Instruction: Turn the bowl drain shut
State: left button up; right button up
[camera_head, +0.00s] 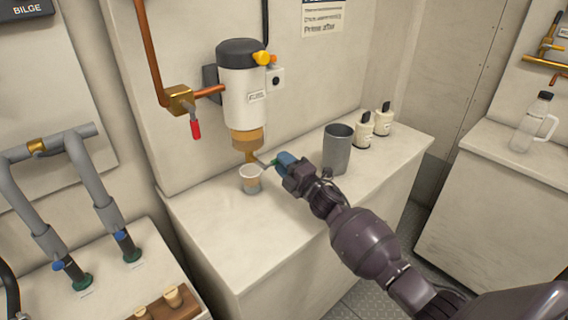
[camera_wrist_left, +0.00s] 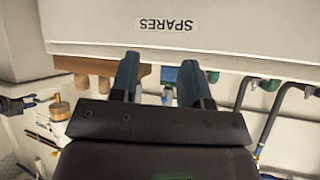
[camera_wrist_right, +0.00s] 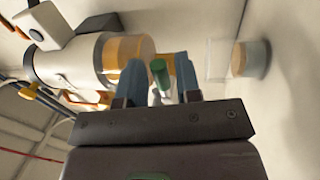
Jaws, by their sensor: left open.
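The white filter with a black cap (camera_head: 242,90) hangs on the wall in the head view. Its amber bowl (camera_head: 247,138) has a brass drain below it, with a thin lever ending in a green grip (camera_head: 272,162). My right gripper (camera_head: 284,160) is at this lever's end. In the right wrist view the green grip (camera_wrist_right: 159,73) lies between the blue fingers, which stand apart with narrow gaps beside it; contact is unclear. My left gripper (camera_wrist_left: 158,80) is open and empty, seen only in its wrist view, facing a box front labelled SPARES (camera_wrist_left: 165,24).
A small cup (camera_head: 250,179) stands under the drain. A grey metal beaker (camera_head: 337,148) stands right of my right gripper, close to its arm, with two cream bottles (camera_head: 373,127) behind. A red-handled valve (camera_head: 195,128) is on the copper pipe. The front counter is clear.

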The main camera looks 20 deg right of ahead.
jog(key=shift+o, duration=0.7)
jog(key=shift+v, duration=5.4)
jog(key=shift+s, duration=0.1)
